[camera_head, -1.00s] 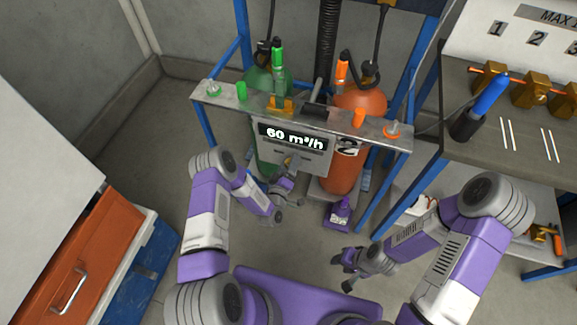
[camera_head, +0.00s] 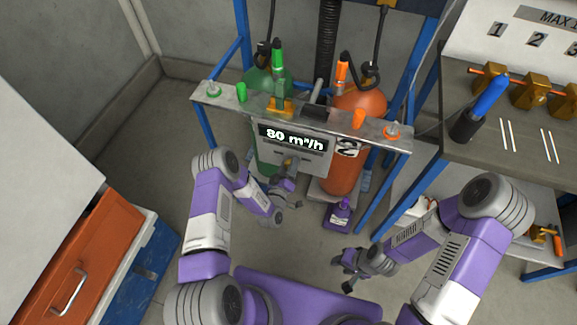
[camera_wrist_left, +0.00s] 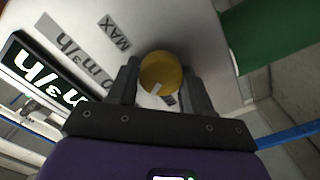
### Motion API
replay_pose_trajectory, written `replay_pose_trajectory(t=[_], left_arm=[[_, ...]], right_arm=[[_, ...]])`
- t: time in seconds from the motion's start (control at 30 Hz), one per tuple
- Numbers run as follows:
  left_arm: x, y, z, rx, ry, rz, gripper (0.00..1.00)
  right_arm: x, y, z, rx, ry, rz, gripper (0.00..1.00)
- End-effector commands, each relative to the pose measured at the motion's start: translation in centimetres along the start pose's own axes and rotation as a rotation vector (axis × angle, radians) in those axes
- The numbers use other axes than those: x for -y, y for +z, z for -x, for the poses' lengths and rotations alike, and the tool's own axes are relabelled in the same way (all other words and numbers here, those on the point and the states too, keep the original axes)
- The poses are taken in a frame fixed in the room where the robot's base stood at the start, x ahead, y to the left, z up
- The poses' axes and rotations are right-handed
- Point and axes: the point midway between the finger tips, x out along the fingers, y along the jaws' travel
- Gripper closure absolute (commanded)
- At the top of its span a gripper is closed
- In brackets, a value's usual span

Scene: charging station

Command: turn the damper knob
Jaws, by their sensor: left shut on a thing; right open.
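The damper knob is a round yellow knob (camera_wrist_left: 160,72) with a pale pointer mark, on a grey panel (camera_wrist_left: 185,25) in the left wrist view. My left gripper (camera_wrist_left: 160,88) is shut on it, with one dark finger on each side. In the head view the left gripper (camera_head: 287,167) is at the lower part of the panel, and the knob is mostly hidden. The display (camera_head: 293,137) above it reads 80 m³/h. My right gripper (camera_head: 349,270) is open and empty, low over the floor, away from the panel.
A green cylinder (camera_head: 262,85) and an orange cylinder (camera_head: 362,102) stand behind the panel in a blue frame. A workbench (camera_head: 500,130) with a blue-handled tool (camera_head: 487,98) is at right. An orange drawer (camera_head: 88,245) is at left.

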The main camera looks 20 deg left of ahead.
Motion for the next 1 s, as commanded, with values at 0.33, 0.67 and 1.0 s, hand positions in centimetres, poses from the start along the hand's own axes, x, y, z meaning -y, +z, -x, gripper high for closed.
replay_pose_trajectory(t=[0.33, 0.67, 1.0], left_arm=[[-0.18, 0.16, 0.07, 0.004, 0.001, -0.318, 0.81], [-0.25, 0.26, 0.09, 0.005, 0.0, -0.611, 0.81], [-0.27, 0.35, 0.12, 0.006, 0.0, -0.807, 0.81]], right_arm=[[0.07, 0.01, 0.17, 0.0, 0.0, 0.0, 0.57], [0.11, 0.01, 0.3, 0.0, 0.0, 0.0, 0.57], [0.13, 0.02, 0.35, 0.0, 0.0, 0.0, 0.57]])
